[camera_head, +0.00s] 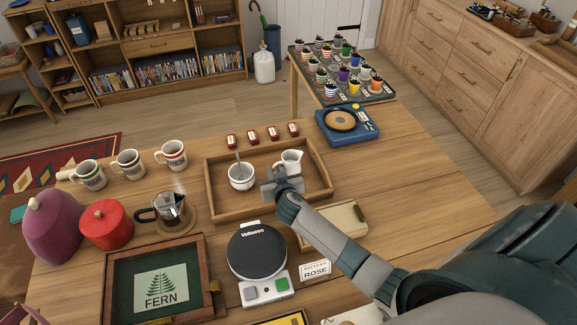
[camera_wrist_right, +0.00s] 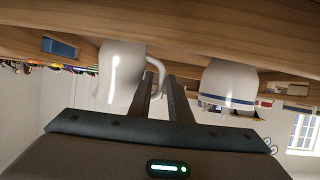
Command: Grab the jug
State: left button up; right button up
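The jug (camera_head: 291,160) is white and stands upright on the wooden tray (camera_head: 218,206), in the tray's right half. In the right wrist view the jug (camera_wrist_right: 118,70) is upside down, with its handle (camera_wrist_right: 158,76) at the fingertips. My right gripper (camera_head: 280,180) is at the jug's near side and hides its lower part. In the right wrist view its two dark fingers (camera_wrist_right: 163,88) stand a little apart, with the handle at or between their tips. I cannot tell whether they touch it. My left gripper is out of view.
A white bowl with a spoon (camera_head: 241,177) stands left of the jug in the tray. Several small red boxes (camera_head: 273,133) line the tray's far side. The table's right side is clear.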

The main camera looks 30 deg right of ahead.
jog(key=shift+w+d+f, duration=0.1)
jog(key=shift+w+f, duration=0.15)
jog(key=shift+w, duration=0.15)
jog(key=shift+c, duration=0.3)
jog(key=shift+r, duration=0.1)
grip_shut()
jog(key=shift+r, duration=0.25)
jog(key=shift+r+b, duration=0.35)
jog(key=shift+r, duration=1.15)
jog(key=shift+d+r, duration=0.1)
jog(key=shift+r, duration=0.2)
jog(key=s+d+r+b, duration=0.2)
jog(key=s+d+r, duration=0.2)
jog(key=s, duration=0.6)
jog(key=shift+s+r, duration=0.35)
jog(key=shift+r, duration=1.05)
